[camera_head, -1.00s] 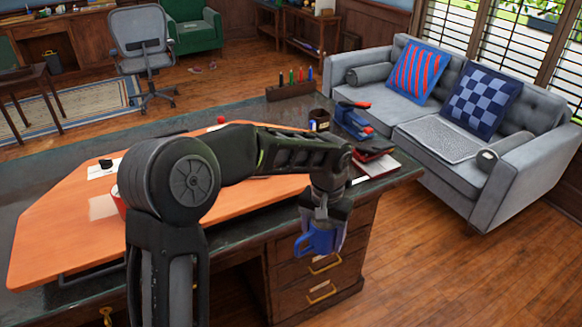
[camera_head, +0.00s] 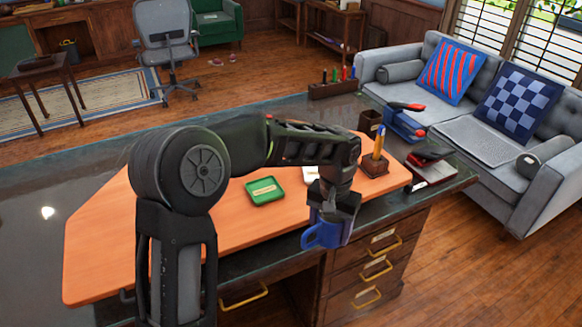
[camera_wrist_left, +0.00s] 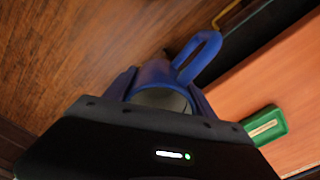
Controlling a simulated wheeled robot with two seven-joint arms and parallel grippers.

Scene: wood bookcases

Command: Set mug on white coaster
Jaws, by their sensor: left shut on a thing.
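My left gripper (camera_head: 333,212) is shut on the blue mug (camera_head: 322,234) and holds it in the air by the drawer-side edge of the desk. In the left wrist view the mug (camera_wrist_left: 158,75) sits between the two fingers, its handle pointing away and to the right. A small white item (camera_head: 310,174) lies on the orange board, partly hidden behind my left arm; I cannot tell surely whether it is the white coaster. The mug is apart from it. My right gripper is not in view.
The orange board (camera_head: 110,245) lies on the dark desk. A green box (camera_head: 264,191) is on it, also seen in the wrist view (camera_wrist_left: 265,125).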

